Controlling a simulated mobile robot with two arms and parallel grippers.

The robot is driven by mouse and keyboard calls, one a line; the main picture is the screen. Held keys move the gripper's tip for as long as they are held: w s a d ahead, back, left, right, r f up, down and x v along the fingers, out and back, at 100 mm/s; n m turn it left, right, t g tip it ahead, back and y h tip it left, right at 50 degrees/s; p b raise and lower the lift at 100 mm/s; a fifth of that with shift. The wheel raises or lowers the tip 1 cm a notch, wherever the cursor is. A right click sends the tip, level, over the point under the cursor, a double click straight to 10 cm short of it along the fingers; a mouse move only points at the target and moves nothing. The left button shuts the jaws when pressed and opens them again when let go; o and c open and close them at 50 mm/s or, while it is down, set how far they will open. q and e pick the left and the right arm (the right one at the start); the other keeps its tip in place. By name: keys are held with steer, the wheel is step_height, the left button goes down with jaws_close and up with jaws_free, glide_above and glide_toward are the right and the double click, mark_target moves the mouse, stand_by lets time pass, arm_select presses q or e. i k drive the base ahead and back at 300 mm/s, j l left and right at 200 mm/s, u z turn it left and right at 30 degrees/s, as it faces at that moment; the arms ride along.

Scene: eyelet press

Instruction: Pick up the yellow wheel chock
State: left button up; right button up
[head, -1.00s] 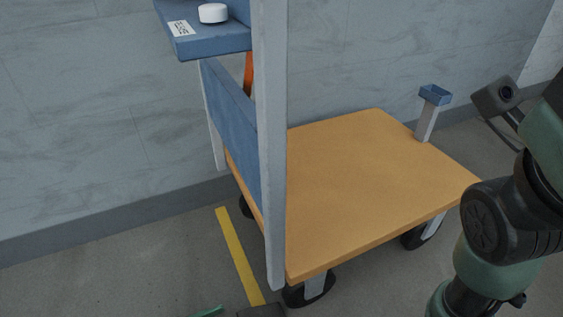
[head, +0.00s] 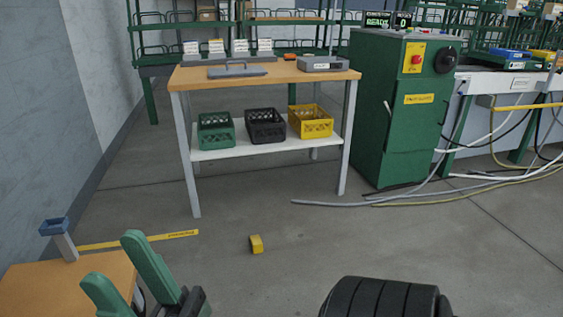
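The yellow wheel chock (head: 256,244) is a small yellow block. It lies on the grey floor in the middle of the head view, in front of the workbench, with nothing touching it. My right gripper (head: 114,260) is at the lower left, its two green fingers apart and nothing seen between them. In the picture it is left of the chock and below it, over the cart's deck. My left gripper is not in view.
The cart's orange deck (head: 35,285) is at the lower left, beside a yellow floor strip (head: 165,238). A workbench (head: 300,78) with crates and a green cabinet (head: 395,110) stand behind. Hoses (head: 345,203) lie at right. Floor around the chock is clear.

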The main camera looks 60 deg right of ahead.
mark_target(256, 242)
steer(key=l+z, duration=0.2)
steer(key=z, duration=0.2)
steer(key=l+z, duration=0.2)
steer(key=z, duration=0.2)
steer(key=i+l+z, duration=0.1)
steer(key=z, duration=0.3)
steer(key=l+z, duration=0.25)
steer(key=z, duration=0.15)
steer(key=i, duration=0.05)
